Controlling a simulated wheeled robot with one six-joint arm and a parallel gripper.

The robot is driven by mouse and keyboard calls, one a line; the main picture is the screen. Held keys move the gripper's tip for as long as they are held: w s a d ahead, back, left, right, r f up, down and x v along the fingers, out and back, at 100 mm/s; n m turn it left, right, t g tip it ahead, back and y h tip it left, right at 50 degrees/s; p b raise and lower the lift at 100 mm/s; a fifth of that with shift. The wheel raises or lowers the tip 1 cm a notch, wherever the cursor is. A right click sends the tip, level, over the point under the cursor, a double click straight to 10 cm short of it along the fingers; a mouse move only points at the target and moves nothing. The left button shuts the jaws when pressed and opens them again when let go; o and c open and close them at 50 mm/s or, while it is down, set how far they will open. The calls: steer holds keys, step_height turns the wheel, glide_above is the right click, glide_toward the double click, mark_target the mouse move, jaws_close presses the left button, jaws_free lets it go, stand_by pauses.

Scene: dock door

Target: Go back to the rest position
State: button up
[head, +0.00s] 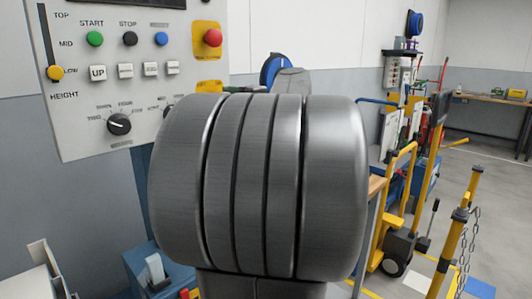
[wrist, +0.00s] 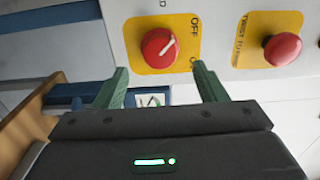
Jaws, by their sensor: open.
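In the wrist view my gripper (wrist: 161,72) is open, with its two green fingers apart and nothing between them. A red rotary switch (wrist: 158,48) on a yellow plate with OFF lettering is just beyond the fingertips, level with the gap. It looks clear of the fingers. A red button (wrist: 282,49) on another yellow plate is to its right. In the head view the control panel (head: 75,125) stands at the upper left, and a red mushroom button (head: 212,38) shows near its right edge. My own grey arm link fills the middle and hides my gripper there.
The panel also carries green (head: 95,39), black (head: 130,39) and blue (head: 162,39) buttons and a black dial (head: 119,124). A yellow hand truck (head: 400,190) and a yellow post with a chain (head: 455,225) stand at right. A workbench (head: 490,100) is at the far right.

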steer(key=v, duration=0.8)
steer(key=w+a+m+p, duration=0.9)
steer(key=m+p, duration=0.7)
steer(key=p, duration=1)
steer(key=shift+w+a+m, duration=0.2)
steer(key=shift+a+m, duration=0.2)
steer(key=shift+f, duration=0.1)
stand_by(0.4)
steer(key=shift+s, duration=0.1)
